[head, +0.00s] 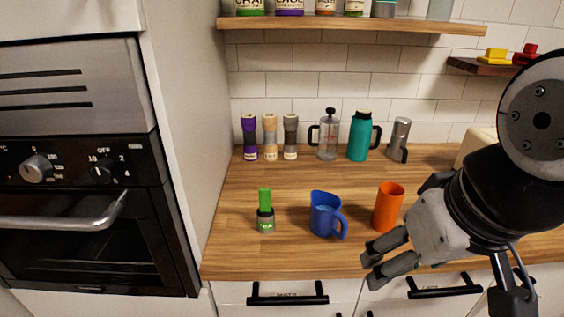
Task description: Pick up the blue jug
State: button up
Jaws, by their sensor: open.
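The blue jug (323,216) stands upright on the wooden counter near its front, with its handle (342,224) toward the right front. My gripper (367,270) is in front of the counter's front edge, to the lower right of the jug in the picture. Its fingers are apart, with nothing between them. It is apart from the jug.
An orange cup (387,207) stands right of the jug, and a green-topped bottle (265,212) stands left. A French press (328,140), a teal flask (361,138) and several grinders line the back wall. A shelf (350,25) hangs above. Counter (290,182) behind the jug is clear.

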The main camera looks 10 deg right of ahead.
aim_at(325, 207)
jog(key=u, duration=0.65)
jog(key=k+l+u, duration=0.1)
jog(key=l+u, duration=0.2)
jog(key=k+l+u, duration=0.3)
jog(key=l, duration=0.2)
jog(key=l+u, duration=0.25)
jog(key=k+l, duration=0.4)
jog(key=l, duration=0.25)
